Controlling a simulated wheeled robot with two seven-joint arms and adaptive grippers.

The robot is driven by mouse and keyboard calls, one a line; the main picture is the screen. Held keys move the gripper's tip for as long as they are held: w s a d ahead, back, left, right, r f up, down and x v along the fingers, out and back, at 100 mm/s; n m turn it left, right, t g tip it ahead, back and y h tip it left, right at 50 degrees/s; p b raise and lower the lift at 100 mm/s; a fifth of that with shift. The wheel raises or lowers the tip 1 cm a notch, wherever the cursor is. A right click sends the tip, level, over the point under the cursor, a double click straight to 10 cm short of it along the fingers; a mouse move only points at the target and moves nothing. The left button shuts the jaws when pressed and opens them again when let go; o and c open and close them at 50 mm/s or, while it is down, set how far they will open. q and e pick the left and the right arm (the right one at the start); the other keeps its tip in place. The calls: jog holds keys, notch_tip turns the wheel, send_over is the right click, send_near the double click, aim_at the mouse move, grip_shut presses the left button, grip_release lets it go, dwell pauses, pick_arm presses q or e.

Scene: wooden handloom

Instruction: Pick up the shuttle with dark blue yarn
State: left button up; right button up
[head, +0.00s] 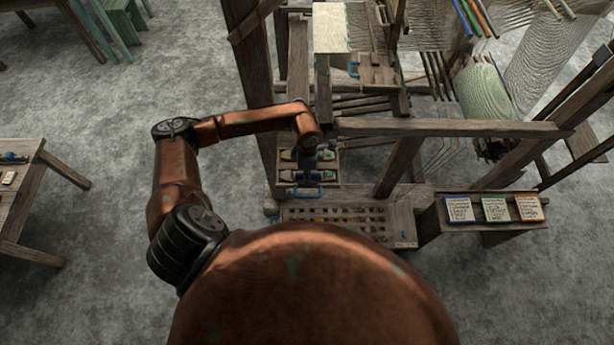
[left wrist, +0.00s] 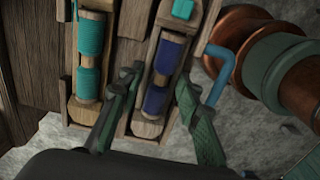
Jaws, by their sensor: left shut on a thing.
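The shuttle with dark blue yarn (left wrist: 158,90) is a wooden shuttle lying in a compartment of a wooden tray (left wrist: 115,60). My left gripper (left wrist: 157,84) has one finger on each side of this shuttle and is shut on it, around the dark blue yarn. The shuttle still appears down in its compartment. Beside it, to the left, lies a shuttle with teal yarn (left wrist: 90,50). In the head view the tray (head: 333,182) is under my left wrist, which hides the fingers. My right gripper is not in view.
A blue handle (left wrist: 223,78) stands at the tray's edge, close to the right finger. Loom beams (head: 440,127) surround the tray at right. A rack with slots (head: 345,213) lies in front. A bench with several cards (head: 480,228) is at right. Open floor (head: 100,110) lies left.

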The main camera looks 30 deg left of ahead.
pick_arm(q)
jog(key=c, duration=0.5)
jog(key=shift+o, duration=0.2)
jog(key=shift+r, duration=0.15)
jog(key=shift+w+r+b, duration=0.1)
jog(key=shift+r+b, duration=0.25)
jog(key=shift+r, duration=0.25)
jog(key=s+d+r+b, duration=0.3)
jog(key=s+d+r, duration=0.1)
jog(key=s+r, duration=0.7)
jog(key=shift+s+d+r, duration=0.15)
jog(key=shift+s+r, duration=0.1)
jog(key=shift+s, duration=1)
